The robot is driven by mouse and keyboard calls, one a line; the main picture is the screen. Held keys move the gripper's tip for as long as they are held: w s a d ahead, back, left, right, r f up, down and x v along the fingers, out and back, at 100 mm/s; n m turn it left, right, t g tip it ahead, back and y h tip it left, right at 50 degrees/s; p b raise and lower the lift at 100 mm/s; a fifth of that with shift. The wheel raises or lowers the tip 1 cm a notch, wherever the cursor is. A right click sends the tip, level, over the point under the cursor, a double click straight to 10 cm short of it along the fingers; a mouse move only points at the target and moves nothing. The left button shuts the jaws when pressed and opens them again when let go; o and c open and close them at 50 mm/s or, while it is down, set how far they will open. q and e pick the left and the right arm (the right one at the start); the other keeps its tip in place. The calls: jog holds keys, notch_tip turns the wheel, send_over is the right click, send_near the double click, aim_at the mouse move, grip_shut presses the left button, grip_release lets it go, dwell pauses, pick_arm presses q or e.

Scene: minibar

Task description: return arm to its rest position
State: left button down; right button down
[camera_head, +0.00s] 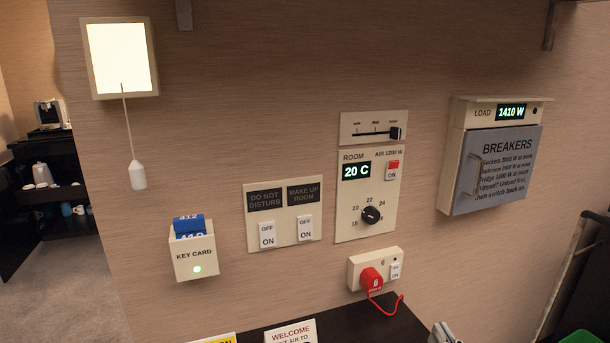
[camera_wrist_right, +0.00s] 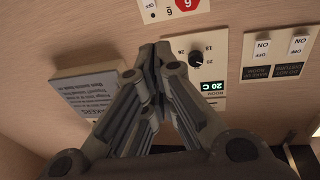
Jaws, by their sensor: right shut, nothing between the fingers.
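My right gripper (camera_head: 443,334) shows only in part at the bottom edge of the head view, in front of the dark counter. In the right wrist view its fingers (camera_wrist_right: 155,60) are together, shut and empty. They stand out in front of the wall panels, and I see no contact with any of them. My left gripper is in neither view.
The wall carries a key card holder (camera_head: 197,258), a switch plate (camera_head: 284,213), a thermostat panel (camera_head: 366,222), a socket with a red plug (camera_head: 371,279) and a breaker box (camera_head: 495,160). A dark counter (camera_head: 350,320) lies below. A pull-cord lamp (camera_head: 118,57) hangs upper left.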

jog(key=s+a+f+n+g+h, duration=0.1)
jog(key=s+a+f+g, duration=0.2)
jog(key=s+f+g, duration=0.8)
jog(key=s+a+f+g+h, duration=0.15)
jog(key=s+f+g, duration=0.25)
jog(key=s+f, duration=0.8)
jog(key=s+f+g, duration=0.1)
jog(key=s+f, duration=0.2)
jog(key=f, duration=0.9)
jog(key=s+f, duration=0.2)
jog(key=f, duration=0.9)
jog(key=s+d+f+g, duration=0.1)
jog(key=s+d+f, duration=0.1)
jog(key=s+f, duration=1.3)
jog(key=shift+s+g, duration=0.3)
jog(key=shift+s, duration=0.45)
